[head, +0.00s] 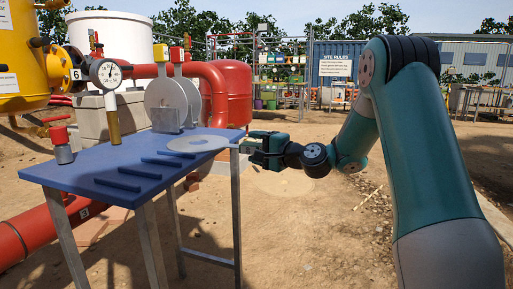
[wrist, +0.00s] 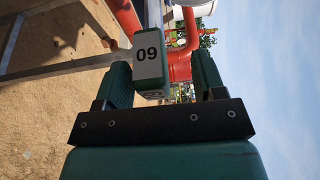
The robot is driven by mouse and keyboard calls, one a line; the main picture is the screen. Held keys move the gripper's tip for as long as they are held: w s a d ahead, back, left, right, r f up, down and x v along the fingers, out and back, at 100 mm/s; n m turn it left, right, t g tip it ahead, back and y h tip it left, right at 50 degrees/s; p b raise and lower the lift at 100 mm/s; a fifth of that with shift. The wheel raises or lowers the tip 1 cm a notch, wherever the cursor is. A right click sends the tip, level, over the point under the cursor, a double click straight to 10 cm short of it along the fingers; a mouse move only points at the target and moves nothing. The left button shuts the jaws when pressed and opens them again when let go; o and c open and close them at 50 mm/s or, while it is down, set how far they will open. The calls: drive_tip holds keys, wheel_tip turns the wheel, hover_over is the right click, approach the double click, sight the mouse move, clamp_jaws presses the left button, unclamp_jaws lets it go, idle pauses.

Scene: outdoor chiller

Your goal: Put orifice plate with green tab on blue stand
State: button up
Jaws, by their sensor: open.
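A grey round orifice plate (head: 197,143) lies flat on the blue table, its handle pointing right over the edge towards my gripper. In the wrist view its end tab (wrist: 150,62) is green with a white label reading 09. My gripper (head: 262,148) is open beside the table's right edge. In the wrist view my gripper (wrist: 163,82) has the tab between its fingers, nearer the left finger, with a clear gap to the right finger. Low blue bars (head: 117,184) rise from the tabletop; I cannot tell whether they are the blue stand.
Two upright plates with a yellow tab (head: 160,53) and a red tab (head: 176,54) stand in a grey holder at the back of the blue table (head: 80,172). A gauge (head: 106,73) and red pipes flank the left and back. Open dirt lies to the right.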

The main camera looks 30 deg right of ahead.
drive_tip(key=o, duration=0.3)
drive_tip(key=b+v, duration=0.2)
drive_tip(key=v, duration=0.4)
drive_tip(key=shift+s+f+b, duration=0.1)
drive_tip(key=shift+s+b, duration=0.05)
drive_tip(key=shift+b, duration=0.25)
drive_tip(key=shift+s+d, duration=0.1)
drive_tip(key=shift+s, duration=0.25)
drive_tip(key=shift+s, duration=0.1)
drive_tip(key=b+v, duration=0.2)
drive_tip(key=v, duration=0.5)
drive_tip(key=shift+s+d, duration=0.1)
drive_tip(key=shift+s, duration=0.05)
